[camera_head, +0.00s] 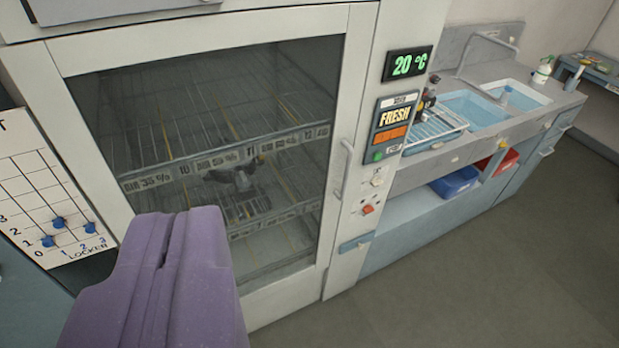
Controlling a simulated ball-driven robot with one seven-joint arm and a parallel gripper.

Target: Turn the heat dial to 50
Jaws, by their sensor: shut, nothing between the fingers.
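A tall pale cabinet with a glass door (230,140) fills the left and middle of the view. A black display (407,64) at its upper right reads 20 °C in green. Lower on the same right-hand strip are a small pale knob (377,181) and a red-orange control (368,209) on a white plate; both are too small for me to read a setting or tell which is the heat dial. My purple gripper (182,225) is at the lower left, shut and empty, in front of the glass door and left of these controls. It hides the door's lower left.
The door handle (345,168) sticks out at the door's right edge. A white LOCKER chart (45,190) with blue pegs is at left. A sink counter (490,110) stands at right. The floor (500,260) in front is clear.

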